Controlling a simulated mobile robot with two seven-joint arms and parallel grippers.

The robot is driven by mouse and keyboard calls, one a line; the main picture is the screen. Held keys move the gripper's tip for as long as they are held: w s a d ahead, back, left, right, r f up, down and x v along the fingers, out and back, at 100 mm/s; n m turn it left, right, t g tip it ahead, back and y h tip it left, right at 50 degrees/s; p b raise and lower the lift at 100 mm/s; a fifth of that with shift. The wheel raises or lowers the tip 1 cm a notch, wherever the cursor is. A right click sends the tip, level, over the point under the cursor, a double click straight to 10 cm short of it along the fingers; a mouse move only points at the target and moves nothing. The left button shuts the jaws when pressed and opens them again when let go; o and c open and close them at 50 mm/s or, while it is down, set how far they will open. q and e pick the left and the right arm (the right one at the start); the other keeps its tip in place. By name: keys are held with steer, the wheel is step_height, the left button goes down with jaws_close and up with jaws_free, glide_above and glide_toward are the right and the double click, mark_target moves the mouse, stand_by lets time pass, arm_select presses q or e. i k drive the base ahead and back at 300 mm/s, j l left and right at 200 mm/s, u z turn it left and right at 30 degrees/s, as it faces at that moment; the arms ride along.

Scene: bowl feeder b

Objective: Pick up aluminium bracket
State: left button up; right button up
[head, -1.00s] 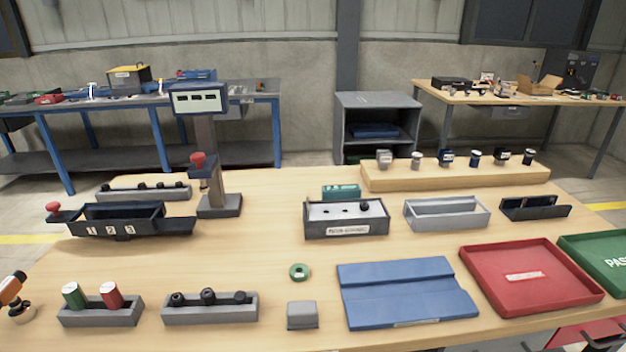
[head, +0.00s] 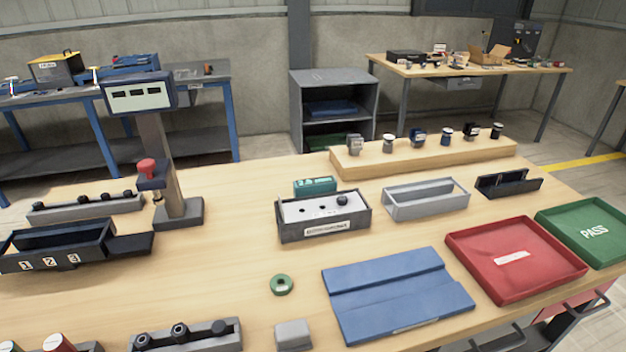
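I cannot tell for certain which thing is the aluminium bracket. A light grey, open, box-like metal piece (head: 425,199) sits on the wooden table right of centre. A dark open piece (head: 509,184) of similar form lies to its right. A small grey block (head: 293,335) sits at the front edge of the view. Several small metal and dark parts stand on a raised wooden strip (head: 440,157) at the back. Neither of my grippers shows in the head view.
A blue folded mat (head: 396,293), red tray (head: 515,260) and green PASS tray (head: 590,232) lie at right. A press-like stand (head: 160,170) and numbered dark bin (head: 60,247) are at left. A green ring (head: 282,285) lies mid-table. A labelled grey box (head: 324,216) stands behind it.

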mark_target(290, 213)
steer(key=k+j+u, duration=0.15)
steer(key=u, duration=0.3)
steer(key=k+j+u, duration=0.25)
steer(key=u, duration=0.25)
steer(key=k, duration=0.05)
